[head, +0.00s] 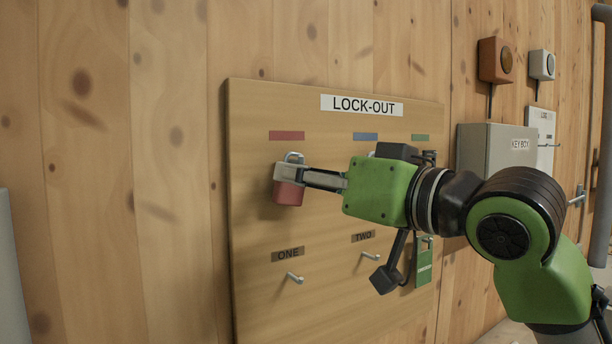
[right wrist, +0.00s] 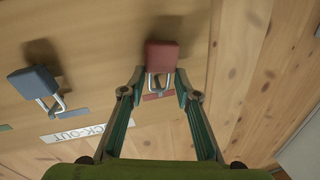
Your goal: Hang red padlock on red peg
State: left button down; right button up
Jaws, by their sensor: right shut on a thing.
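The red padlock (head: 288,191) hangs upright, body down and shackle up, in front of the board just below the red label (head: 286,135). My right gripper (head: 283,172) reaches it from the right and is shut on it. In the right wrist view the padlock body (right wrist: 161,56) shows beyond the fingertips (right wrist: 160,84), with its shackle between them. The red peg cannot be made out behind the padlock and fingers. I cannot tell whether the shackle is around the peg. My left gripper is not in view.
The LOCK-OUT board (head: 252,235) stands on the wood wall. Bare pegs stick out below ONE (head: 295,278) and TWO (head: 370,255). A blue-grey padlock (right wrist: 35,83) is beside my gripper in the wrist view.

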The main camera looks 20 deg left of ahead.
jog(key=o, duration=1.2)
jog(key=shift+d, duration=0.1)
